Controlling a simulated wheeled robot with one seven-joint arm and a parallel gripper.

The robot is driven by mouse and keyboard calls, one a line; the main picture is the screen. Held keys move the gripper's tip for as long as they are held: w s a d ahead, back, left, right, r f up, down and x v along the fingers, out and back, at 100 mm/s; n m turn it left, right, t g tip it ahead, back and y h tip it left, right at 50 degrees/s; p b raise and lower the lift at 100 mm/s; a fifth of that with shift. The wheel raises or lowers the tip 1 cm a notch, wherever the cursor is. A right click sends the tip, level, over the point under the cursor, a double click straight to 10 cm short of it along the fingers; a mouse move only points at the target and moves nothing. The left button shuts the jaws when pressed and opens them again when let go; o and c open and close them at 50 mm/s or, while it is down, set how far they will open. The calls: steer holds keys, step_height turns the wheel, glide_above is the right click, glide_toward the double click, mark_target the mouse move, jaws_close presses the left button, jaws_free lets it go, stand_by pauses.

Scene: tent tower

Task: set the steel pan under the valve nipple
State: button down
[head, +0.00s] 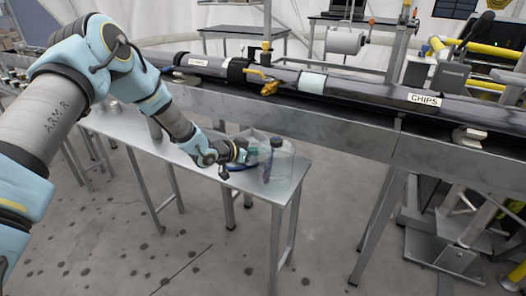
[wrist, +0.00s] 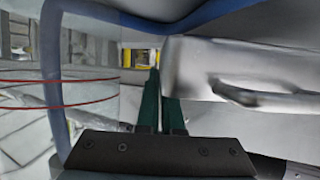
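A pale surface with a raised handle shape fills the right of that view, close to the fingers.
The pipe (head: 365,86) runs along a long steel beam (head: 340,125) behind the table. A small grey item (head: 155,129) stands at the table's left part. A blue curved band (wrist: 52,75) arches around the wrist view. The floor in front is clear.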

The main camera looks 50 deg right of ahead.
steer(key=shift+f+b, duration=0.5)
steer(key=shift+f, duration=0.1)
steer(key=c, duration=1.1)
jaws_free()
steer(key=shift+r, duration=0.1)
steer(key=shift+r+p, duration=0.2)
steer(key=shift+p, duration=0.1)
steer(key=v, duration=0.4)
steer(key=b+v, duration=0.1)
steer(key=v, duration=0.7)
steer(key=shift+r, duration=0.35)
